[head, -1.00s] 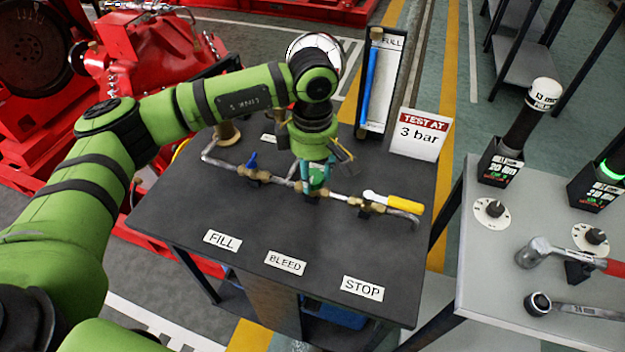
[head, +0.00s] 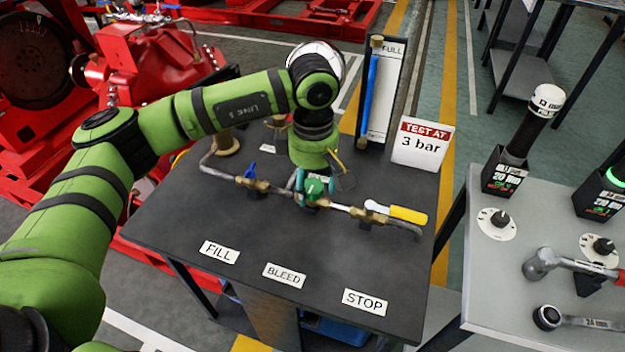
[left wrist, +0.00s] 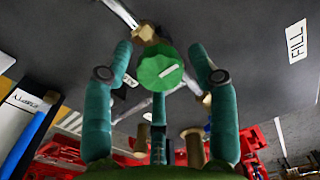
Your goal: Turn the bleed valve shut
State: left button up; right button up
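The bleed valve has a round green handwheel (head: 314,187) on the pipe run, behind the BLEED label (head: 285,275). One finger is on each side, with narrow gaps visible, and a teal part shows below the wheel. The gripper looks open around the wheel; contact cannot be made out. My right gripper is not in view.
A blue-handled valve (head: 251,172) lies left on the pipe and a yellow-handled valve (head: 407,214) right. A gauge (head: 322,52) is partly hidden behind my arm. A blue sight tube (head: 373,95) and a test sign (head: 422,143) stand at the back.

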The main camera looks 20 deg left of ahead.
aim_at(313, 186)
pick_arm(q)
jog(key=shift+r, duration=0.1)
notch_tip(313, 186, up, 12)
dwell(0.6)
dwell(0.4)
